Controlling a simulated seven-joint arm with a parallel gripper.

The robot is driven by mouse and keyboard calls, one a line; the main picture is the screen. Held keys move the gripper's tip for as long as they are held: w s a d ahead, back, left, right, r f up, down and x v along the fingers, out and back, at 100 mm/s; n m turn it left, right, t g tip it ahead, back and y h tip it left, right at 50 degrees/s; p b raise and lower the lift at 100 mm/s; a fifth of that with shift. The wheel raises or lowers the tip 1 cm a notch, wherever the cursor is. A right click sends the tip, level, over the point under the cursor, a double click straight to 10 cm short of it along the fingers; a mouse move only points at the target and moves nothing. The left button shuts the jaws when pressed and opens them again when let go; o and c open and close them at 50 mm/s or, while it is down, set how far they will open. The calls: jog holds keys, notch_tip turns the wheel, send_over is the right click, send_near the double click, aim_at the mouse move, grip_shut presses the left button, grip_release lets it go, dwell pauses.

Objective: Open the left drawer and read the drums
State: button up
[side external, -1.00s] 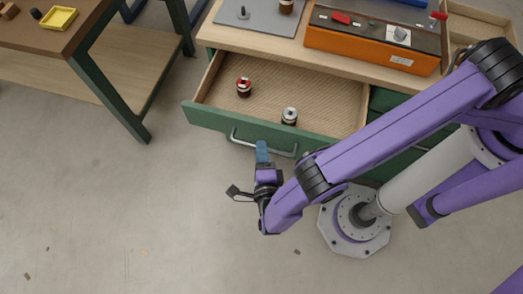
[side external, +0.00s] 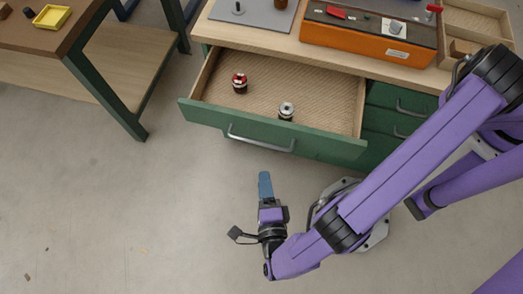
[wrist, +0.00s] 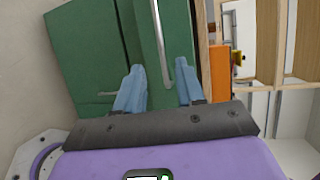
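The left drawer (side external: 275,131) has a green front and stands pulled out of the bench, showing its woven-looking floor. Inside are two small dark drums apart from each other: one with a red top (side external: 239,82) at the left and one with a pale grey top (side external: 286,111) near the front. The drawer's silver handle (side external: 262,144) is free. My gripper (side external: 264,177) is in front of the handle, clear of it. In the wrist view, its blue fingers (wrist: 158,75) are spread and empty, with the handle (wrist: 161,45) beyond them. The drums are not visible there.
The bench top carries an orange box (side external: 365,43) and a grey plate (side external: 255,13) with a peg and a brown object. Closed green drawers (side external: 398,105) sit at the right. A separate table (side external: 85,40) with a yellow tray (side external: 52,17) is at the left. Open floor lies between.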

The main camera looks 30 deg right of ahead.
jog(key=v, duration=0.6)
dwell(0.4)
